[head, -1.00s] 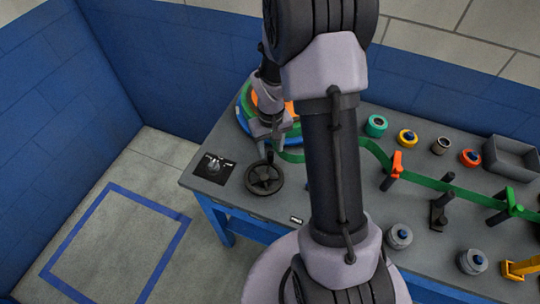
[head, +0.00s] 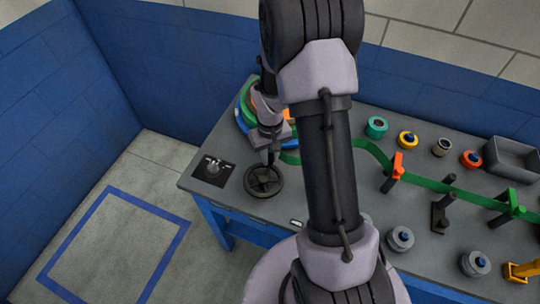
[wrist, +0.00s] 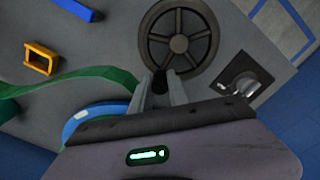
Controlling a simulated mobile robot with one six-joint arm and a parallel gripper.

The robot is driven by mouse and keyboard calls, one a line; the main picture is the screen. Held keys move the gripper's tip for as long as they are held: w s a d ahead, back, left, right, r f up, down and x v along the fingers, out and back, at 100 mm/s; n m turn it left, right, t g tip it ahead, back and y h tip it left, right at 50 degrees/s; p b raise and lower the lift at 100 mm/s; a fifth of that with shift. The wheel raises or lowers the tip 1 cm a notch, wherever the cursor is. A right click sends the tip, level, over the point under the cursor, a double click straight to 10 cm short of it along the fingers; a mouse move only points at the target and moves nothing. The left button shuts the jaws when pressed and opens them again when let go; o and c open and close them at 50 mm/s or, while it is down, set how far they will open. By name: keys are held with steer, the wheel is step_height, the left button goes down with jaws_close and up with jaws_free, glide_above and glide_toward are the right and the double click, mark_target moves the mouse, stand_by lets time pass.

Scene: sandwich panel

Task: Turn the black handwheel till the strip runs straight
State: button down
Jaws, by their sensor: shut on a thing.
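The black handwheel (head: 264,182) lies near the front left of the grey table; it also shows in the wrist view (wrist: 180,37). My gripper (head: 269,160) is at the wheel's far rim. In the wrist view its fingers (wrist: 163,82) are shut on the dark crank handle of the handwheel. The green strip (head: 430,184) runs from the reel behind my gripper, curves behind my arm, and passes the orange-topped post (head: 396,165) and the green-topped post (head: 512,205). Part of it is hidden by my arm.
A selector knob on a black plate (head: 213,169) sits left of the wheel. The blue-rimmed reel (wrist: 88,117) is close to my gripper. Several rollers, a grey tray (head: 510,160) and a yellow bracket (head: 522,271) stand on the right.

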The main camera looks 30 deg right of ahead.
mark_target(281, 175)
steer(key=shift+m, duration=0.3)
steer(key=s+m+b, duration=0.1)
steer(key=m, duration=0.1)
steer(key=s+d+m+b, duration=0.1)
steer(key=m, duration=0.1)
steer(key=shift+s+f+m, duration=0.1)
steer(key=shift+m, duration=0.2)
steer(key=m+b, duration=0.1)
steer(key=s+m+b, duration=0.1)
steer(key=m, duration=0.1)
steer(key=shift+s, duration=0.3)
steer(key=shift+s+m+b, duration=0.55)
steer(key=shift+s+m, duration=0.05)
steer(key=shift+m, duration=0.7)
steer(key=c, duration=1.3)
jaws_free()
